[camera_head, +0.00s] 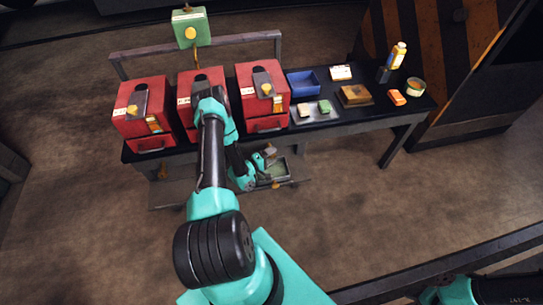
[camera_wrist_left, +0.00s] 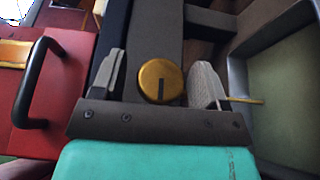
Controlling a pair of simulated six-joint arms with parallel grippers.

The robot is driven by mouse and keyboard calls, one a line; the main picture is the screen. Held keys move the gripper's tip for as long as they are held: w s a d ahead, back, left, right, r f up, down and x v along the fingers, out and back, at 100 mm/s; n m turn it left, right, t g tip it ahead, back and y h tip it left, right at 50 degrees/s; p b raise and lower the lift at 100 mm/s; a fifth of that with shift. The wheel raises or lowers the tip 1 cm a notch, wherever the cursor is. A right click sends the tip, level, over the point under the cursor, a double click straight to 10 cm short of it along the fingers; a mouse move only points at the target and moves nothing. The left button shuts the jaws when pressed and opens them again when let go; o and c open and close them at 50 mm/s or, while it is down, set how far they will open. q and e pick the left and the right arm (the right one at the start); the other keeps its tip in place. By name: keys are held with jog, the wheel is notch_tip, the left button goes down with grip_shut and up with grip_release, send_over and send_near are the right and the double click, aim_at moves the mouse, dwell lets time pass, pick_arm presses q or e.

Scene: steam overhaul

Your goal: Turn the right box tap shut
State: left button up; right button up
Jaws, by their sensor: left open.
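Three red boxes stand in a row on the bench; the right red box (camera_head: 263,95) has a grey plate with a yellow knob on top and a handled drawer in front. My left gripper (camera_head: 268,153) is low at the bench front, below the right box. In the left wrist view, a round yellow tap (camera_wrist_left: 160,82) with a dark slot lies between the open fingers of the left gripper (camera_wrist_left: 158,72), with gaps on both sides. A red drawer front (camera_wrist_left: 70,80) with a black handle is at left. My right gripper is out of view.
A green-floored tray (camera_wrist_left: 290,105) lies close to the right finger. The bench (camera_head: 345,118) carries a blue bin (camera_head: 303,84), a wooden block (camera_head: 355,96) and a bottle (camera_head: 398,56) on its right. A green box (camera_head: 190,27) hangs above the middle box. The floor in front is clear.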

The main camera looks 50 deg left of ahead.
pick_arm(q)
jog(key=shift+c, duration=0.2)
jog(key=c, duration=0.8)
jog(key=shift+c, duration=0.2)
jog(key=shift+g, duration=0.4)
jog(key=m+g, duration=0.1)
jog(key=g, duration=0.2)
jog(key=shift+r+y, duration=0.1)
jog(key=shift+y, duration=0.3)
jog(key=g, duration=0.2)
jog(key=m+g+y, duration=0.1)
jog(key=shift+m+g+y, duration=0.3)
jog(key=shift+g, duration=0.1)
jog(key=m+g+y, duration=0.1)
jog(key=g+y, duration=0.1)
jog(key=g, duration=0.2)
jog(key=shift+m+g+y, duration=0.3)
jog(key=shift+g+y, duration=0.4)
jog(key=shift+g, duration=0.8)
jog(key=shift+g+y, duration=0.4)
jog(key=shift+g, duration=0.1)
